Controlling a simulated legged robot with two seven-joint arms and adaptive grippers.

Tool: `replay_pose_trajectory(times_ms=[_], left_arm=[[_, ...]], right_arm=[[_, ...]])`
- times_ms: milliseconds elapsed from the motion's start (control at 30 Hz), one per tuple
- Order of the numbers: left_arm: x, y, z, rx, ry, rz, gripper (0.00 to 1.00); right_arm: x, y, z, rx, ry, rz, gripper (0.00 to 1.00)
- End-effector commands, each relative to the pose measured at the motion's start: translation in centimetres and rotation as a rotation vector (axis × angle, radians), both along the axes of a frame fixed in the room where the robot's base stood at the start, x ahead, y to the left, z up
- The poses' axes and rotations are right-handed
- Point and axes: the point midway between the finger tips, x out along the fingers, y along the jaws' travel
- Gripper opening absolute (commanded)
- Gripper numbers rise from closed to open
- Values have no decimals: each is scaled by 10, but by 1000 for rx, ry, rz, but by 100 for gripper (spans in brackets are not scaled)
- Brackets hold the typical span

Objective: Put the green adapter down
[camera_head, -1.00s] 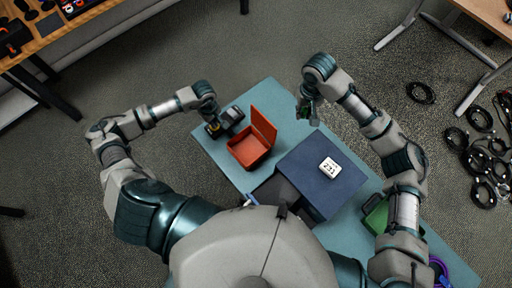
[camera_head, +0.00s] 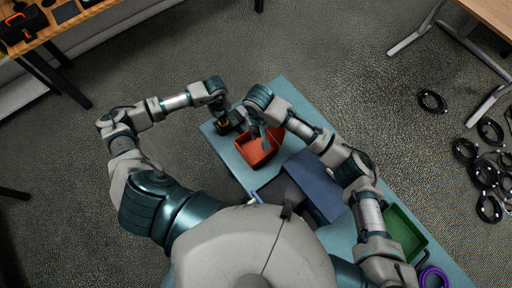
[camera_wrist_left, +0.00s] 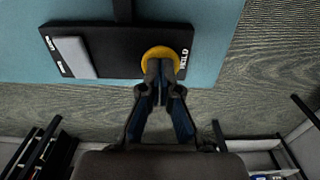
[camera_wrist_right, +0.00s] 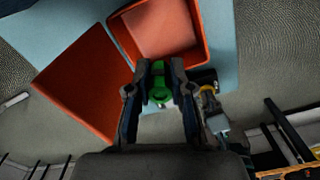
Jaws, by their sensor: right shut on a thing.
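My right gripper (camera_wrist_right: 160,72) is shut on a small green adapter (camera_wrist_right: 161,95) in the right wrist view. In the head view this gripper is over or beside the open red box (camera_head: 246,151), and the adapter cannot be made out there. In the right wrist view the red box's tray (camera_wrist_right: 203,22) lies just beyond the fingertips, with its lid (camera_wrist_right: 85,85) to the left. I cannot tell the adapter's height above it. My left gripper (camera_wrist_left: 161,68) is at a yellow ring (camera_wrist_left: 178,51) on a black device (camera_wrist_left: 110,75); whether its close-set fingers grip is unclear.
A blue box (camera_head: 312,182) stands right of the red box on the teal table (camera_head: 285,98). A green tray (camera_head: 404,232) and a purple coil (camera_head: 433,274) are farther right. My arms are close together near the red box. Black cables (camera_head: 485,172) lie on the floor.

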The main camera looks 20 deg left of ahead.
Motion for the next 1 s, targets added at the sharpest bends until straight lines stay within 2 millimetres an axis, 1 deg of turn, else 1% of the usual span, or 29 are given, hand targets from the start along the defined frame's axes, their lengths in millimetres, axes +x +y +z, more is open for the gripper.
replay_pose_trajectory(times_ms=[33, 100, 200, 400, 500, 667, 833, 900, 1000], left_arm=[[-1, -1, -1, -1, 2, -1, 0], [-1, 0, -1, -2, 1, -1, 0], [-1, 0, -1, -3, 1, -1, 0], [-1, 1, -1, -2, 2, 0, 0], [0, 1, -1, -2, 2, 0, 0], [0, 1, -1, -1, 2, 0, 0], [0, 2, -1, -1, 2, 0, 0], [0, 2, -1, -1, 2, 0, 0], [0, 2, -1, 0, 1, 1, 0]], right_arm=[[-5, -7, -11, 1, 3, -8, 0], [-9, -15, -21, 0, 1, -18, 0], [-13, -21, -34, -1, -1, -27, 0], [-14, -22, -74, -4, -1, -28, 0], [-14, -21, -88, -2, -1, -28, 0], [-14, -21, -101, -2, -1, -28, 0], [-14, -21, -126, -3, -1, -28, 0], [-13, -21, -130, -2, -1, -27, 0], [-13, -21, -130, 0, -1, -27, 0]])
